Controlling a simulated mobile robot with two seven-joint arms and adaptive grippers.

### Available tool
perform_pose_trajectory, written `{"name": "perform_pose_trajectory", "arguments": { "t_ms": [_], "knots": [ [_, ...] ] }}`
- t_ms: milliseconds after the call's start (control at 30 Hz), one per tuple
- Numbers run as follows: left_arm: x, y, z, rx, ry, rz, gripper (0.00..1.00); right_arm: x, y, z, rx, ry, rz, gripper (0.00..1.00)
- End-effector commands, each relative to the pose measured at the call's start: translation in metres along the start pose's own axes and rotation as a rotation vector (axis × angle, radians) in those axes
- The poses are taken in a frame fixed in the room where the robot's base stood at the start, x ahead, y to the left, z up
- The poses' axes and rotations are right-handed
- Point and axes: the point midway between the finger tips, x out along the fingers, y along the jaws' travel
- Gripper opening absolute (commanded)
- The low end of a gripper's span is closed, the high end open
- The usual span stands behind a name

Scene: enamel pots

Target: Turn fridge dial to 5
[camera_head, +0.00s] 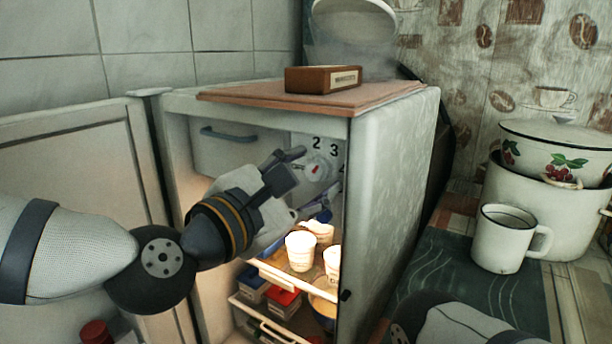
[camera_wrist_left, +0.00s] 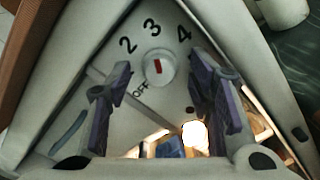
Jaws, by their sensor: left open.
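The fridge (camera_head: 393,170) stands open, its door (camera_head: 75,150) swung out to the left. Inside, at the upper right, is a round white dial (camera_head: 316,169) with a red mark. It also shows in the left wrist view (camera_wrist_left: 160,68), with 2, 3, 4 and OFF printed around it; no 5 is visible there. The red mark points up, close to the 3. My left gripper (camera_head: 312,178) is inside the fridge opening, open, its fingers apart on either side of the dial in the wrist view (camera_wrist_left: 165,100). I cannot tell whether they touch it.
White cups (camera_head: 300,250) stand on a lit shelf below the dial. A brown box (camera_head: 322,79) lies on the board (camera_head: 370,98) on top of the fridge. A white mug (camera_head: 503,238) and an enamel pot (camera_head: 555,150) stand at right.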

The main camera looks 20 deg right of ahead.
Motion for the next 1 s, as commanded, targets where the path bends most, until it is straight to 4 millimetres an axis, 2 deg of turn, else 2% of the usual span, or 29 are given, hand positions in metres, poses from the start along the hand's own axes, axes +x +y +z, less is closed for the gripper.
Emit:
{"name": "perform_pose_trajectory", "arguments": {
  "t_ms": [233, 433, 767, 1000],
  "knots": [
    [0.0012, -0.0001, -0.0003, 0.0, 0.001, 0.0, 0.46, 0.0, 0.0, -0.0001, 0.0, 0.0, 0.0, 0.0],
    [0.001, -0.0001, -0.0004, 0.001, 0.001, 0.0, 0.0, 0.0, 0.0, -0.0001, 0.0, 0.0, 0.0, 0.0],
    [0.0008, 0.0003, 0.0002, 0.029, 0.001, 0.0, 0.0, -0.0019, -0.0001, -0.0005, 0.0, 0.004, 0.0, 0.0],
    [0.0007, 0.0013, 0.0015, 0.165, 0.0, 0.001, 0.0, -0.0095, -0.0002, -0.002, 0.0, 0.018, -0.001, 0.0]
  ]
}}
